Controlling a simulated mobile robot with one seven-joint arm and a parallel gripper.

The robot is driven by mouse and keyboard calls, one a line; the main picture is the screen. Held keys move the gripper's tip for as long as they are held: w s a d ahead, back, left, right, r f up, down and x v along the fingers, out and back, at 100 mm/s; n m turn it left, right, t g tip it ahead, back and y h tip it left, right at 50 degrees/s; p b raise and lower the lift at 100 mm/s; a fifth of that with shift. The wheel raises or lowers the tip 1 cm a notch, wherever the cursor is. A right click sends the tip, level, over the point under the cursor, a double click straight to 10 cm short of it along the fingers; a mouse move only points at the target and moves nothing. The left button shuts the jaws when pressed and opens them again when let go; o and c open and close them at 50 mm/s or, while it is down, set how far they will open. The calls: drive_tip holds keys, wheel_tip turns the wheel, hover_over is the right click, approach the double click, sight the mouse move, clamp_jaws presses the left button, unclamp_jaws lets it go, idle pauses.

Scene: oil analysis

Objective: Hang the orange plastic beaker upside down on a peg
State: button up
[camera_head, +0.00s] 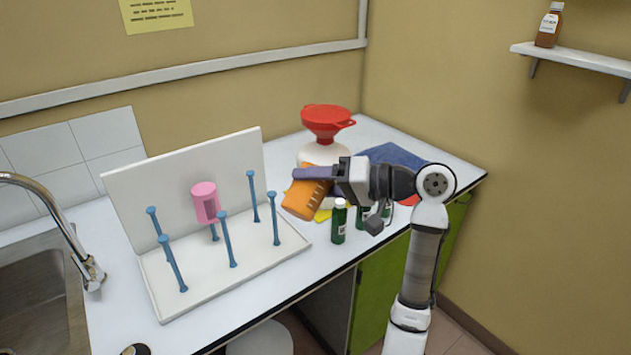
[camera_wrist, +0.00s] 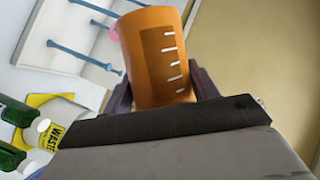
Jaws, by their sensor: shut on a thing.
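The orange beaker (camera_head: 303,198) has pale graduation marks and is held tilted in my gripper (camera_head: 312,173), above the counter and right of the peg rack. In the wrist view the beaker (camera_wrist: 155,60) sits between the two purple fingers of my gripper (camera_wrist: 163,92). The white drying rack (camera_head: 185,190) has a back board, a base and several blue pegs, such as the front right peg (camera_head: 275,218) and the back right peg (camera_head: 253,196). A pink beaker (camera_head: 205,202) hangs on one peg in the middle. The other pegs look bare.
A white container (camera_head: 322,153) with a red funnel (camera_head: 328,121) stands behind my gripper. Green bottles (camera_head: 339,221) stand on the counter below it, near a yellow item (camera_head: 322,214) and a blue cloth (camera_head: 397,156). A sink (camera_head: 40,295) and faucet (camera_head: 75,245) are at the left.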

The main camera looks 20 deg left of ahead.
drive_tip(key=m+y, duration=0.1)
drive_tip(key=m, duration=0.1)
drive_tip(key=m+y, duration=0.1)
drive_tip(key=m, duration=0.2)
drive_tip(key=shift+g, duration=0.4)
drive_tip(key=m+y, duration=0.1)
drive_tip(key=m, duration=0.2)
drive_tip(key=m+y, duration=0.1)
drive_tip(key=m, duration=0.2)
drive_tip(key=shift+t, duration=0.3)
drive_tip(key=m+t, duration=0.1)
drive_tip(key=m, duration=0.3)
drive_tip(key=m+t+y, duration=0.1)
drive_tip(key=m, duration=0.3)
drive_tip(key=shift+t, duration=0.3)
drive_tip(key=m+t, duration=0.2)
drive_tip(key=m, duration=0.2)
drive_tip(key=m+t, duration=0.2)
drive_tip(key=m, duration=0.2)
drive_tip(key=shift+m, duration=0.4)
drive_tip(key=shift+f, duration=0.1)
wheel_tip(320, 180, down, 7)
drive_tip(key=b, duration=0.2)
drive_tip(key=shift+b, duration=0.4)
